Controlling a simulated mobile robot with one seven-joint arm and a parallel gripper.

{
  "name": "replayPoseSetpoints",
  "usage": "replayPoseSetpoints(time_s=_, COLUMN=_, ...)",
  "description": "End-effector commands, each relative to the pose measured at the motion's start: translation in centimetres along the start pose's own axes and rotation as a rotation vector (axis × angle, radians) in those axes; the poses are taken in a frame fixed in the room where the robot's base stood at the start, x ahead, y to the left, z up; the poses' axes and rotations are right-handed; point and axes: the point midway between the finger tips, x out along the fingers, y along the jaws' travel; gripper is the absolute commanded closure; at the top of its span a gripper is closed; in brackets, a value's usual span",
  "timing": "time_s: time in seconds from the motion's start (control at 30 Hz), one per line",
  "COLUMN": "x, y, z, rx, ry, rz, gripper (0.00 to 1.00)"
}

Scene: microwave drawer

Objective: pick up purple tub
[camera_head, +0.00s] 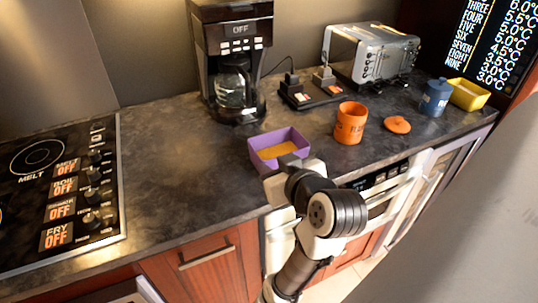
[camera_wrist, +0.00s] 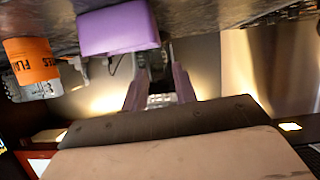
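The purple tub (camera_head: 258,159) is an open, roughly square container with something orange-yellow inside. It sits near the front edge of the counter in the head view. My wrist is close to its front right side and covers part of that side. In the wrist view the purple tub (camera_wrist: 118,30) shows at the top, with its smooth outer surface facing me. My gripper (camera_wrist: 160,72) has two fingers spread apart with nothing visible between them. The tub lies just beyond the fingertips, mostly to the left of their middle. I cannot tell whether they touch.
An orange canister (camera_head: 350,124) and its lid (camera_head: 397,125) are to the right of the tub. A coffee maker (camera_head: 235,60) and a toaster (camera_head: 372,55) stand behind. A blue jar (camera_head: 436,98) and a yellow tub (camera_head: 468,95) are far right. A stove (camera_head: 62,190) is at left.

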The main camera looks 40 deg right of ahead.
Motion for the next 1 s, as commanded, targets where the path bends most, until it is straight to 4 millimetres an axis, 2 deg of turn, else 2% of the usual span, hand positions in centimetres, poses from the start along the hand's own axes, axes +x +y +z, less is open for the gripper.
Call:
replayPoseSetpoints(time_s=0.33, x=6.4, y=-0.1, z=0.0, rx=0.001, ry=-0.004, rz=-0.006, gripper=0.72)
replayPoseSetpoints(time_s=0.63, x=9.0, y=-0.1, z=0.0, rx=0.001, ry=-0.003, rz=-0.005, gripper=0.72)
replayPoseSetpoints(time_s=0.83, x=12.0, y=-0.1, z=0.2, rx=0.001, ry=-0.003, rz=-0.006, gripper=0.72)
replayPoseSetpoints(time_s=1.0, x=13.3, y=0.0, z=0.4, rx=0.0, ry=-0.001, rz=-0.003, gripper=0.72)
